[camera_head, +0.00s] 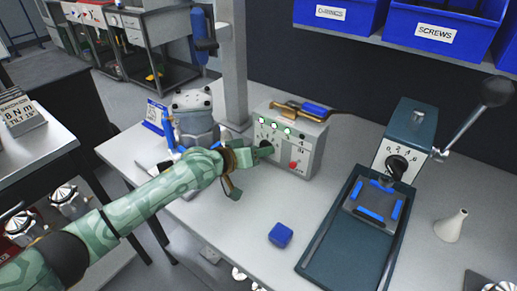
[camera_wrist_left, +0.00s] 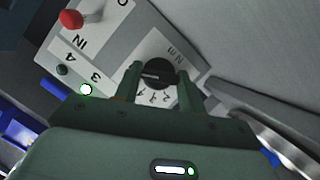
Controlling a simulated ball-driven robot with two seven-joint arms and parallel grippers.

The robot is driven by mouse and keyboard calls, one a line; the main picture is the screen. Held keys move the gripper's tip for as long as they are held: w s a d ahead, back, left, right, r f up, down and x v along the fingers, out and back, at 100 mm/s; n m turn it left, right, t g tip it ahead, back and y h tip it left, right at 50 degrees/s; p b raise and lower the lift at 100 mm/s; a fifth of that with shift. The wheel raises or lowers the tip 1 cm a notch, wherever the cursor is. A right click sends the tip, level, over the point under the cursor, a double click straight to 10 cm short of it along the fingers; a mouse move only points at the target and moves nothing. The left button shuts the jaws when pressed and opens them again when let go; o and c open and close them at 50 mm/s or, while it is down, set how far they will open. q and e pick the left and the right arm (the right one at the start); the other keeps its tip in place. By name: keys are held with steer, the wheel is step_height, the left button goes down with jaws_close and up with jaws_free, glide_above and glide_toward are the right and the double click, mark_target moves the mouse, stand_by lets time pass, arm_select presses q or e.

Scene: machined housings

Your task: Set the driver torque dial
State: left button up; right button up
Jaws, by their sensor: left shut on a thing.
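The grey-white driver control box (camera_head: 299,160) stands on the bench, with green lights, a red knob (camera_head: 293,165) and a round black torque dial (camera_wrist_left: 157,73) on its front face. My left gripper (camera_head: 261,150) reaches the box from the left and is shut on the dial, one finger on each side in the left wrist view (camera_wrist_left: 160,85). "N m" and a few scale numbers show around the dial; its exact setting is hard to read. The driver (camera_head: 312,109), blue and brass-coloured, lies on top of the box. My right gripper is not in view.
A teal lever press (camera_head: 403,130) with its own black dial stands at right. A blue block (camera_head: 280,235) and a white cone (camera_head: 451,226) sit on the bench. A metal housing (camera_head: 194,115) is behind my left arm. A sign reading "8 N m" (camera_head: 20,115) stands at far left.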

arm_select(q)
steer(key=shift+f, duration=0.1)
stand_by(0.3)
steer(key=o, duration=1)
steer(key=shift+s+a, duration=0.1)
steer(key=shift+a, duration=0.05)
steer(key=p+v, duration=0.6)
steer(key=v, duration=1)
steer(key=shift+r, duration=0.2)
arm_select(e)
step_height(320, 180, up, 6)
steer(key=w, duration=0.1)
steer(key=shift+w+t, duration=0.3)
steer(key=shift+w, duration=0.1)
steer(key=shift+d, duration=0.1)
